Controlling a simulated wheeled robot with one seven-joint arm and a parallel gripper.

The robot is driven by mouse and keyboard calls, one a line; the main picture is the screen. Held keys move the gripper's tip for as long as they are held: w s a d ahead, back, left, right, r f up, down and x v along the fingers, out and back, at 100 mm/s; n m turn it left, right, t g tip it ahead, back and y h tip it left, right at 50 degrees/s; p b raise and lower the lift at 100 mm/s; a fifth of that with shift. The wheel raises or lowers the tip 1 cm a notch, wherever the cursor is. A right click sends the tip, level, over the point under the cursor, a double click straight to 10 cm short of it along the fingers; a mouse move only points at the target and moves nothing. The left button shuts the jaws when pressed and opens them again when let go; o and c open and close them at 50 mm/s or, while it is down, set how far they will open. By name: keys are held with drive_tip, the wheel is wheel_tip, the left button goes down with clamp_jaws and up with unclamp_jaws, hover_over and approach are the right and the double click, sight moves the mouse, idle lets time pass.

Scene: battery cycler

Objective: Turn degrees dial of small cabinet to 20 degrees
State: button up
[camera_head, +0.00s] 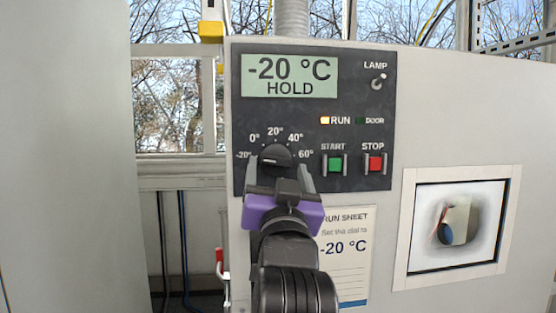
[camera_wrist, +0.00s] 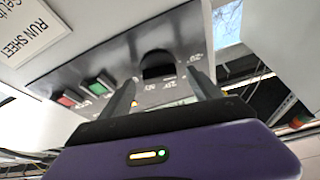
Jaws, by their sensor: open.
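The degrees dial (camera_head: 275,157) is a dark round knob low on the left of the small cabinet's dark control panel (camera_head: 353,125). White marks from -20° to 60° arc above it, with 20° at the top. I cannot clearly tell where its pointer stands. The display (camera_head: 289,76) reads "-20 °C HOLD". My gripper (camera_head: 280,172) is open just in front of the dial, with one finger to each side; its purple body hides the panel below. In the wrist view the dark dial (camera_wrist: 157,65) shows between the open fingertips (camera_wrist: 162,76), and I cannot tell contact.
The green START button (camera_head: 335,164) and red STOP button (camera_head: 375,163) sit close to the right of the dial. A lamp switch (camera_head: 378,82) is at top right. A run sheet (camera_head: 346,260) below reads "-20 °C". A small window (camera_head: 458,226) is at right.

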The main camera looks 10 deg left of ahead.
drive_tip(key=shift+w+a+r, duration=0.1)
drive_tip(key=shift+w+r, duration=0.15)
drive_tip(key=shift+w, duration=0.4)
drive_tip(key=c, duration=1.4)
